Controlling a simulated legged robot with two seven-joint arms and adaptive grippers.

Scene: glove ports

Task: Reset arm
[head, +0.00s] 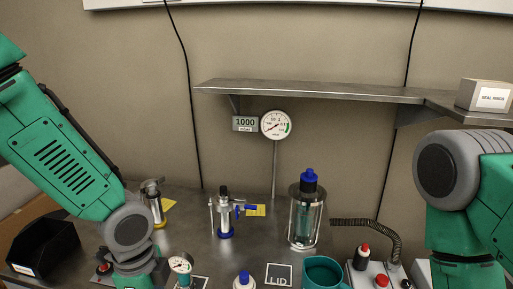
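My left arm (62,145) comes in from the left and bends down at a grey joint near the bottom edge. Its gripper is below the picture and cannot be seen. My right arm (459,180) shows at the right edge, with a large grey joint at the top and green links running down. Its gripper is also out of view. Neither arm visibly touches anything on the bench in this view.
Metal bench (185,220) holds a glass cylinder with blue cap (304,215), a blue-handled fixture (225,215), a teal container (322,272) and a control box with red button (381,281). A shelf (320,91) with a "SEAL RINGS" box (484,95) and a gauge (276,125) stand behind.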

